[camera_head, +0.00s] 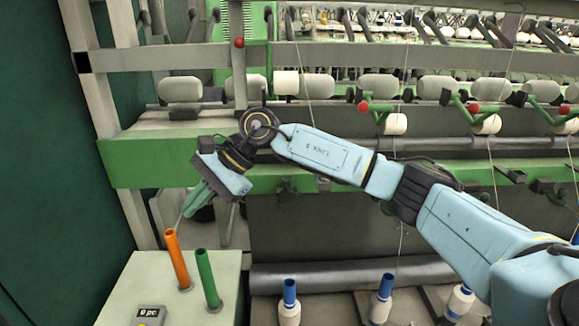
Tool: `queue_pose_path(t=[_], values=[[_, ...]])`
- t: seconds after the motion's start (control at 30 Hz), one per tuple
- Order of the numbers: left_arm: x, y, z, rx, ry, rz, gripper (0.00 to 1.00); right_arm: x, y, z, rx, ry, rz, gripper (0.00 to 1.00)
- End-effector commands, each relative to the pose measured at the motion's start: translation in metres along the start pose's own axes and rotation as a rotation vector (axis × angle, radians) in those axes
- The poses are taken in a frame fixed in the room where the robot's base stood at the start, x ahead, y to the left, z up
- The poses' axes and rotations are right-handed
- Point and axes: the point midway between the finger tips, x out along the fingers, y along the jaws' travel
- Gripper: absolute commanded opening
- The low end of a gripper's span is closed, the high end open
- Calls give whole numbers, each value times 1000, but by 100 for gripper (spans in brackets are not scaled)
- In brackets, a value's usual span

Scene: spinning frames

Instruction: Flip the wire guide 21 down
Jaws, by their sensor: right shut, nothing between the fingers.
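My right gripper (196,203) is at the left of the head view, on the end of my pale blue right arm that reaches in from the right. Its fingers point down and left, are shut and hold nothing. They are above the orange tube, in front of the green machine rail. Red-knobbed levers show on the spinning frame: one red knob (239,42) is up at the left, and another lever (376,107) with a green arm is farther right. No label 21 can be read, so I cannot tell which part is wire guide 21. My left gripper is out of view.
An orange tube (177,260) and a green tube (208,279) stand on a pale box (222,264) at lower left, near a small display (149,315). Blue-topped bobbins (289,305) line the bottom. A green rail (125,165) crosses behind my arm. A dark green wall (45,170) bounds the left.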

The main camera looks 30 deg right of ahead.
Motion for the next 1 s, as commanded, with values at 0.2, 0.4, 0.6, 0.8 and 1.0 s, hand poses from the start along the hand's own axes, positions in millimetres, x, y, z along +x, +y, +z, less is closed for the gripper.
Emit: queue_pose_path(t=[0.2,0.4,0.6,0.8,1.0], values=[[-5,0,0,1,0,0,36,-134,6,-57,-322,474,321,0],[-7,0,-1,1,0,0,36,-214,17,-73,-375,667,508,0],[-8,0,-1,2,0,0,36,-222,26,-83,-377,699,553,0],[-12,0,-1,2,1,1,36,-199,38,-107,-377,696,553,0],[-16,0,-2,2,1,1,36,-177,49,-130,-378,696,550,0]])
